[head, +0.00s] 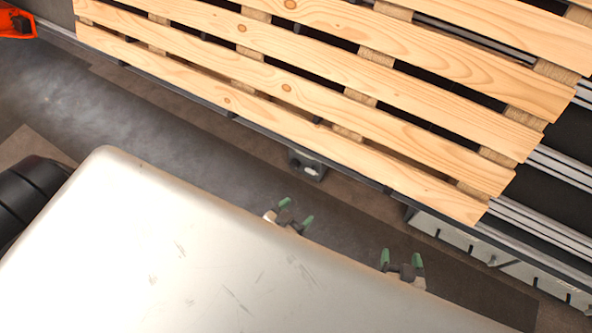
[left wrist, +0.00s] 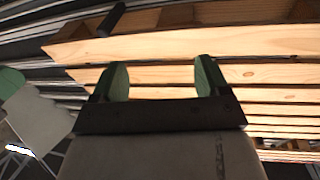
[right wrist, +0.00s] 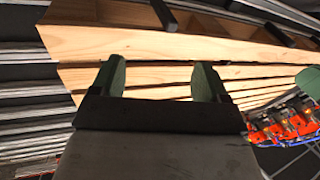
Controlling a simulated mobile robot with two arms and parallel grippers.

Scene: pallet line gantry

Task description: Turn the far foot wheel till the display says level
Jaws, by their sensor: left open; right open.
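No foot wheel and no display can be made out in any view. My left gripper (head: 296,212) is open and empty, in front of the near edge of the pallet line; it also shows in the left wrist view (left wrist: 160,74). My right gripper (head: 402,260) is open and empty, further right and nearer the frame's bottom; it also shows in the right wrist view (right wrist: 160,76). Both wrist views look toward pallet boards beyond the fingers, with nothing between them. A small grey bracket-like block (head: 307,165) sits under the line's edge; I cannot tell what it is.
A wooden slatted pallet (head: 300,91) lies on the line with metal rails (head: 548,222). A grey side panel (head: 470,244) hangs below the line at right. An orange object (head: 16,22) is at top left. Clear floor (head: 120,108) lies left of the line.

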